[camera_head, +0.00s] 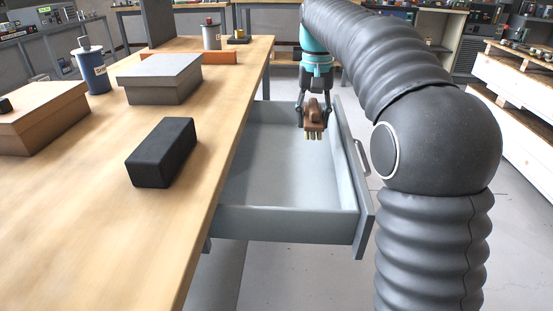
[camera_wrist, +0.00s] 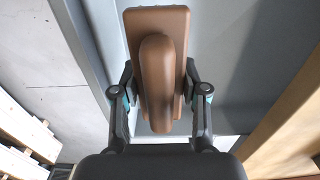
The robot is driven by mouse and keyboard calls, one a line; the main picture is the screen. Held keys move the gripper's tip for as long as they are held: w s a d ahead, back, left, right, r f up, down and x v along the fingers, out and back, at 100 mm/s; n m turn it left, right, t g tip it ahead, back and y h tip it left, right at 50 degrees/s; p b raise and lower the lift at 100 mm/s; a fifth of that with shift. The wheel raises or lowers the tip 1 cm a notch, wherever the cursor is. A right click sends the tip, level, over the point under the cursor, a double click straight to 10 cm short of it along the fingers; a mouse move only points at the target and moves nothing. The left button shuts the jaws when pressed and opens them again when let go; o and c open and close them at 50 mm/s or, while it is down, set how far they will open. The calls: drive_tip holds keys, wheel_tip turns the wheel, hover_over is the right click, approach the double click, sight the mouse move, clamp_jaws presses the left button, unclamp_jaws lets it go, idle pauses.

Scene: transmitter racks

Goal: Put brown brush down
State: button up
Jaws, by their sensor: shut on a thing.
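The brown brush (camera_head: 313,116) hangs in my gripper (camera_head: 315,112) over the open grey drawer (camera_head: 290,219) in the head view. Its bristles point down. In the wrist view the brush (camera_wrist: 157,68) shows from its handle side, with my gripper's two fingers (camera_wrist: 161,95) closed against its sides. The drawer sticks out from the right side of the wooden workbench (camera_head: 120,245), and the part of its floor that shows is empty. Whether the bristles touch the drawer cannot be told.
On the bench stand a black block (camera_head: 161,153), a grey box (camera_head: 160,78), a brown box (camera_head: 42,117), a blue cylinder (camera_head: 92,69) and an orange bar (camera_head: 190,57). The drawer's front panel (camera_head: 352,165) with its handle stands right of the brush.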

drive_tip(key=b, duration=0.1)
hover_over(282, 163)
wheel_tip(282, 163, down, 4)
drive_tip(key=shift+f, duration=0.25)
drive_tip(key=shift+s+f+b, duration=0.1)
drive_tip(key=shift+f+b, duration=0.4)
drive_tip(key=shift+f, duration=1.5)
drive_tip(key=shift+f, duration=0.15)
drive_tip(key=o, duration=1.1)
wheel_tip(282, 163, up, 12)
drive_tip(key=p, duration=0.3)
